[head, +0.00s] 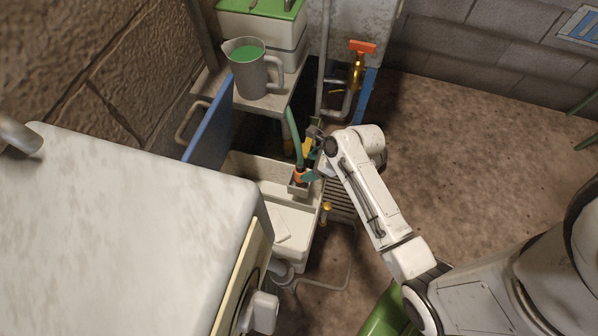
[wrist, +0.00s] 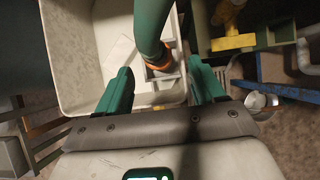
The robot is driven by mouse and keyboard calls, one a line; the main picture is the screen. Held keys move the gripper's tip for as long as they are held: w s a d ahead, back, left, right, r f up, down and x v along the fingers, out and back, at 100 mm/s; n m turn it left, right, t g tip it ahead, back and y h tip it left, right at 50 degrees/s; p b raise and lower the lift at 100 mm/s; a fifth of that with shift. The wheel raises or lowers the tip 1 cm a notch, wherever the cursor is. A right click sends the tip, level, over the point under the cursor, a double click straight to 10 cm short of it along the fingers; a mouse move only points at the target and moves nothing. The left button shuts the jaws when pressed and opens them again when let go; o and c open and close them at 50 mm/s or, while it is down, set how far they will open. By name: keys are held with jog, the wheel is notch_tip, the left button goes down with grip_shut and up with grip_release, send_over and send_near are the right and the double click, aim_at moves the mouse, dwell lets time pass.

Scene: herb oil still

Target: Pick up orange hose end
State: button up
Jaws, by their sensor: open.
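The orange hose end (head: 299,174) is at the bottom of a green hose (head: 294,133) in the head view. It sits at a small grey holder (head: 297,188) at the white basin. In the wrist view the orange end (wrist: 158,64) shows beneath the green hose (wrist: 152,22). My gripper (wrist: 160,72) is open, with one green finger to the left and one to the right of the hose end. A clear gap shows on each side. In the head view my gripper (head: 309,174) is close beside the hose end and partly hidden by the arm.
The white basin (head: 292,248) lies under the hose, with a blue door (head: 210,122) to its left. A grey jug (head: 252,82) of green liquid stands on a shelf above. A pale counter (head: 120,235) fills the lower left. Open floor (head: 465,140) lies to the right.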

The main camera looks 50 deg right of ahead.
aim_at(303, 170)
jog(key=shift+x, duration=3.1)
jog(key=shift+a, duration=0.15)
jog(key=shift+r, duration=0.1)
jog(key=c, duration=1.2)
